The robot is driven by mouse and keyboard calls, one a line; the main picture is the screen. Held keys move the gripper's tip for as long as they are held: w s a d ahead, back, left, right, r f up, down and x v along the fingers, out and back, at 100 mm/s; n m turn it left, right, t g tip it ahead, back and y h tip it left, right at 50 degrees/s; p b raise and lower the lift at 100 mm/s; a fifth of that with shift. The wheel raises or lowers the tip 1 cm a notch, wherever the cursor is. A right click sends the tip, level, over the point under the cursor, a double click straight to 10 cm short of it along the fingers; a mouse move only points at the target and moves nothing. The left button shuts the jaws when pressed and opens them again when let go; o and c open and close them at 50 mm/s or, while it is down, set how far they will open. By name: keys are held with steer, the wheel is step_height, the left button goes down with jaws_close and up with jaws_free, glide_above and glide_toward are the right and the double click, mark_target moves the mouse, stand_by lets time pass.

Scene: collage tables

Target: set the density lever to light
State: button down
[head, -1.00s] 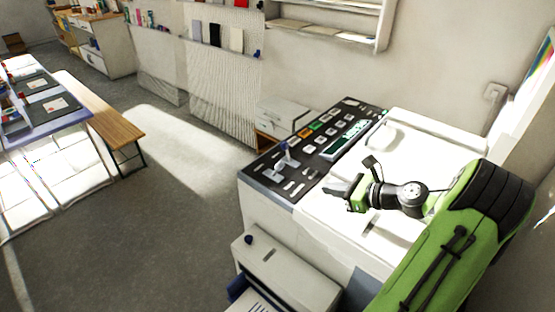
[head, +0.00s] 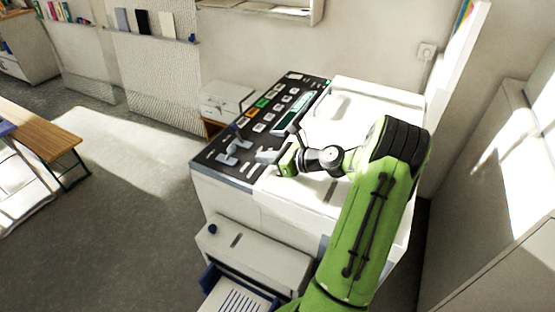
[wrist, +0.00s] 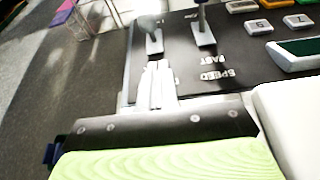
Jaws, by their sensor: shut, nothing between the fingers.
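Two levers stand on the dark control panel (head: 219,142) of the white machine. One grey lever (head: 228,158) is nearer the panel's front edge; it also shows at the top of the wrist view (wrist: 152,33). No density label is readable, so the grey lever's name is not confirmed. My gripper (head: 264,156) is shut and empty, over the panel to the right of the levers. Its fingers (wrist: 157,84) point at the grey lever, apart from it.
Several coloured buttons (head: 263,102) and a green display (head: 293,117) lie farther back on the panel. The machine's white top (head: 352,107) is under my arm. A paper tray (head: 238,297) juts out at the front. A wooden bench (head: 40,130) stands left across open floor.

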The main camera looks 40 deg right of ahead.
mark_target(229, 154)
steer(key=w, duration=0.1)
steer(key=w+a, duration=0.1)
steer(key=w, duration=0.2)
steer(key=shift+w+a+r, duration=0.15)
steer(key=shift+w+a, duration=0.1)
steer(key=shift+a, duration=0.05)
steer(key=shift+w+a+r, duration=0.15)
steer(key=shift+w+r, duration=0.2)
steer(key=shift+w, duration=0.15)
steer(key=shift+w+r+p, duration=0.1)
steer(key=shift+r+p, duration=0.2)
steer(key=shift+p, duration=0.45)
steer(key=shift+a+g+p, duration=0.1)
steer(key=shift+g+p, duration=0.2)
